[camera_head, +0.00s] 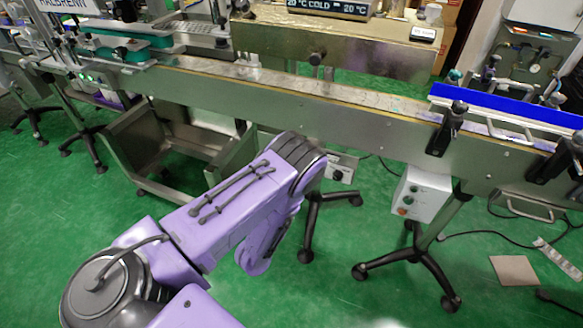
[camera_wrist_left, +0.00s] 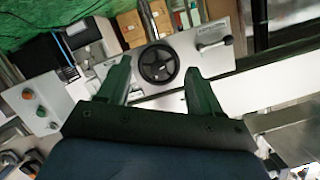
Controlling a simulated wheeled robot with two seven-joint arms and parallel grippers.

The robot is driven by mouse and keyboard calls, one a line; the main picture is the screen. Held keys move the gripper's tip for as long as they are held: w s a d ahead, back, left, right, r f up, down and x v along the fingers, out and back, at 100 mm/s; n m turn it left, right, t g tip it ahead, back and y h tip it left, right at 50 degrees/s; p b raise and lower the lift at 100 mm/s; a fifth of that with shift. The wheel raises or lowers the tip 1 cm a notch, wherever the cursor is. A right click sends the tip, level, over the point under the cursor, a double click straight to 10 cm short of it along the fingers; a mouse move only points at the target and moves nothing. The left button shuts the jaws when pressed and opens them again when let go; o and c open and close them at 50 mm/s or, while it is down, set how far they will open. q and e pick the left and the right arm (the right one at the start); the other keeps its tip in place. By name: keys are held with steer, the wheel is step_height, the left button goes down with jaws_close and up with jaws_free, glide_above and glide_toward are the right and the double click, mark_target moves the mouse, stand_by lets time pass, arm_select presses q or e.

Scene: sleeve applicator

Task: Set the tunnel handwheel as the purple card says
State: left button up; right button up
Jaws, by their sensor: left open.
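The black round handwheel (camera_wrist_left: 158,64) shows in the left wrist view, mounted on a pale panel. It lies ahead of my left gripper (camera_wrist_left: 157,70), whose two dark fingers are apart, one on each side of the wheel in the picture. I cannot tell whether either finger touches it. In the head view, the metal tunnel housing (camera_head: 345,48) stands over the conveyor with a display (camera_head: 325,8) reading "20°C COLD" and "20°C". My purple left arm reaches up from the lower left there, its gripper not clearly visible. No purple card can be made out. My right gripper is out of view.
The metal conveyor (camera_head: 300,100) crosses the head view, with a blue guide rail (camera_head: 500,108) at right. Below are wheeled stands and a grey control box (camera_head: 420,193). In the wrist view, a lever (camera_wrist_left: 213,44) sits right of the wheel; a button box (camera_wrist_left: 40,105) is left.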

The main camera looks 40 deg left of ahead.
arm_select(q)
steer(key=w+a+r+m+t, duration=0.2)
steer(key=w+r+t, duration=0.1)
steer(key=w, duration=1.2)
steer(key=shift+m+h, duration=0.3)
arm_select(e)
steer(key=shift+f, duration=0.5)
arm_select(q)
steer(key=shift+s, duration=0.1)
steer(key=c, duration=1.1)
steer(key=shift+o, duration=0.2)
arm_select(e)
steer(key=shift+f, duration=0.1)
